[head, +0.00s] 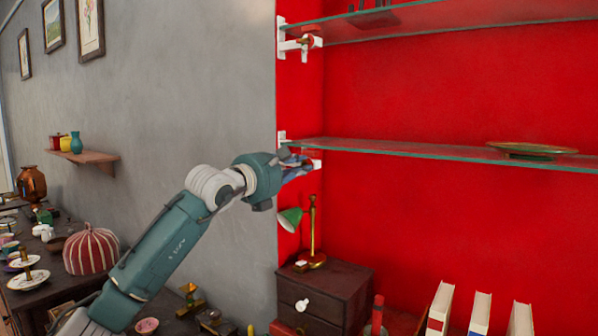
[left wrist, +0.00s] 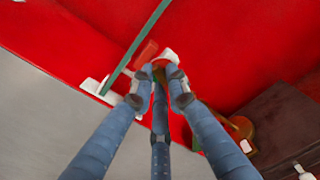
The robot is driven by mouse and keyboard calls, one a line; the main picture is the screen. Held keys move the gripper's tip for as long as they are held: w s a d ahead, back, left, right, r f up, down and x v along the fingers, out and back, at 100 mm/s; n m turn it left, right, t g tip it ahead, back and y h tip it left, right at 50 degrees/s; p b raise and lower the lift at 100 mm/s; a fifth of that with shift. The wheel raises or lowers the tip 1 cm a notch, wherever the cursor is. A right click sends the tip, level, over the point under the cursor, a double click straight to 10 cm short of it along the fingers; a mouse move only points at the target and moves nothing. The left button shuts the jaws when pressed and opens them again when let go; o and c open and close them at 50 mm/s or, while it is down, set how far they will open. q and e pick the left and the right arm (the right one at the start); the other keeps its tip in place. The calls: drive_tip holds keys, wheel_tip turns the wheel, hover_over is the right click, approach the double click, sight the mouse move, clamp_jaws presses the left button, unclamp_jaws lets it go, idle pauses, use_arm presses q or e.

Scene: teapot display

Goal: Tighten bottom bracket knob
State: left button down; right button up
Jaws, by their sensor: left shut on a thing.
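The bottom bracket (head: 317,164) is white and holds the lower glass shelf (head: 420,150) at the left edge of the red wall. It also shows in the left wrist view (left wrist: 95,88). My left gripper (head: 292,165) is at this bracket, just under the shelf's left end. In the left wrist view its fingers (left wrist: 162,76) are closed around the small red bracket knob (left wrist: 160,64), which is largely hidden between the fingertips. The head view hides the knob behind the gripper. My right gripper is not in view.
The upper glass shelf (head: 450,18) rests on a similar bracket (head: 302,42). A plate (head: 533,151) stands on the lower shelf. A green lamp (head: 290,219) stands on a dark cabinet (head: 335,282) below the gripper. Books (head: 480,314) stand at lower right.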

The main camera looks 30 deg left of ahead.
use_arm(q)
drive_tip(key=m, duration=1.3)
drive_tip(key=shift+d+r, duration=0.15)
idle(0.3)
drive_tip(key=c, duration=1.7)
unclamp_jaws()
drive_tip(key=shift+c, duration=0.2)
drive_tip(key=shift+s, duration=0.1)
